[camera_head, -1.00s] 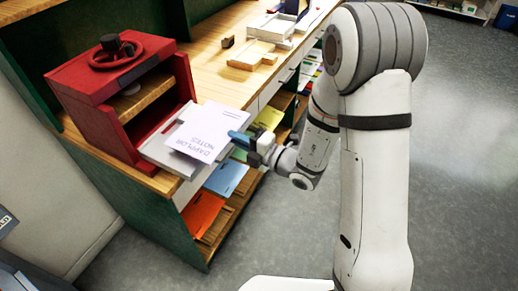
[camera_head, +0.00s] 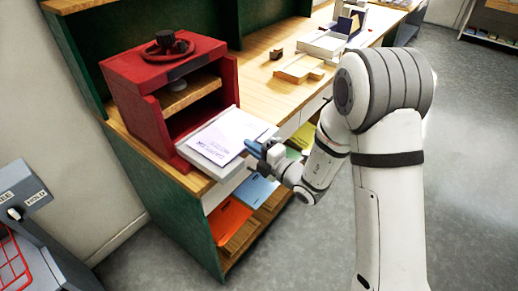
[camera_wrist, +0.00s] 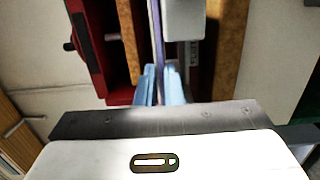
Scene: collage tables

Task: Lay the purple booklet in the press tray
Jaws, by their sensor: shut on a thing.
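The booklet (camera_head: 222,139) is pale lavender with purple lettering on its cover. In the head view it lies over the pale grey press tray (camera_head: 212,171), which sticks out from the red press. My gripper (camera_head: 257,148) is shut on the booklet's near right edge, with blue fingers. In the wrist view the booklet (camera_wrist: 157,40) shows edge-on as a thin purple strip between the fingers (camera_wrist: 159,88). The tray (camera_wrist: 184,20) shows just right of it there. I cannot tell whether the booklet touches the tray floor.
The red press (camera_head: 135,75) with a round handwheel stands on the wooden counter, behind the tray. Colored folders, such as an orange one (camera_head: 228,217) and a blue one (camera_head: 255,190), lie on shelves below. Wooden trays (camera_head: 297,68) sit farther along the counter. Grey floor is open at right.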

